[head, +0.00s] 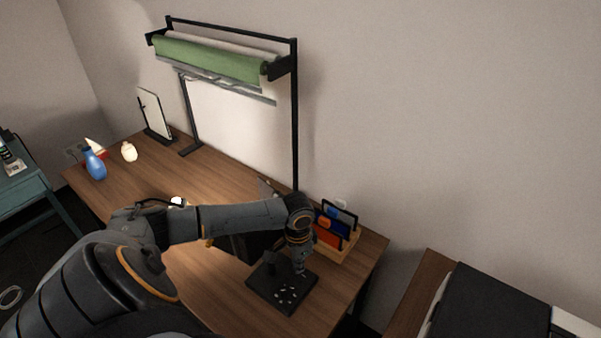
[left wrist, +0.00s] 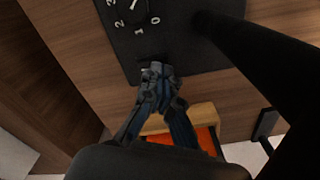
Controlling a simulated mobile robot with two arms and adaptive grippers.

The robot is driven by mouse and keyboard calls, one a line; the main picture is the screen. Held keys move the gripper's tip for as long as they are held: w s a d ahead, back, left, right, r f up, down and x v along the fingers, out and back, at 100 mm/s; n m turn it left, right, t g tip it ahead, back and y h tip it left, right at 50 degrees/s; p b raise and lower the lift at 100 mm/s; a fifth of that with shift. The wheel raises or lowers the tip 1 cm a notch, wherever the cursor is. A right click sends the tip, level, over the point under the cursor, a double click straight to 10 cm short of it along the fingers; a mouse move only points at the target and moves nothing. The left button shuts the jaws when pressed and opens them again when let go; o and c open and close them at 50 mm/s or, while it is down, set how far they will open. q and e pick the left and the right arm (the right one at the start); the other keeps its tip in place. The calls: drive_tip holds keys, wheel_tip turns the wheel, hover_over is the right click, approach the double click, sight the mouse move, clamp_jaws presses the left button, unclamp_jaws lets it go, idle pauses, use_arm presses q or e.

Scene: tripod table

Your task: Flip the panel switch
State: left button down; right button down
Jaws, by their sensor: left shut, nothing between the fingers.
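A flat black panel (head: 262,290) with small white marks lies on the wooden table near its right front part. In the left wrist view the panel (left wrist: 190,45) shows white numerals, and a thick black bar (left wrist: 245,48) rises from it. My left gripper (head: 301,268) reaches down over the panel's far right side. Its fingertips (left wrist: 157,72) are together and empty at the panel's edge in the left wrist view; I cannot tell whether they touch it. I cannot make out the switch clearly. My right gripper is in neither view.
A wooden holder (head: 342,252) with coloured cards stands just behind the panel. A black frame (head: 295,130) with a green roll (head: 208,57) stands at the back. A blue vase (head: 95,165) and a cream jar (head: 129,152) are far left. My left arm hides the table's middle.

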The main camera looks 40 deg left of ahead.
sight(298, 280)
use_arm(q)
drive_tip(key=shift+s+d+f+b, duration=0.2)
drive_tip(key=shift+s+f+b, duration=0.1)
drive_tip(key=shift+f, duration=0.3)
drive_tip(key=shift+s+d+f+b, duration=0.2)
drive_tip(key=shift+s+f+b, duration=0.05)
drive_tip(key=shift+f, duration=0.4)
drive_tip(key=shift+s+d+f+b, duration=0.2)
drive_tip(key=shift+s+f+b, duration=0.1)
drive_tip(key=shift+f, duration=0.3)
idle(0.3)
drive_tip(key=shift+r, duration=0.15)
drive_tip(key=shift+w+r+p, duration=0.1)
drive_tip(key=shift+r+p, duration=0.35)
drive_tip(key=shift+p, duration=0.3)
drive_tip(key=r+p, duration=0.2)
drive_tip(key=p, duration=0.1)
drive_tip(key=w+a+r+p, duration=0.1)
wheel_tip(298, 280, up, 3)
drive_tip(key=p, duration=0.3)
drive_tip(key=shift+w+a, duration=0.1)
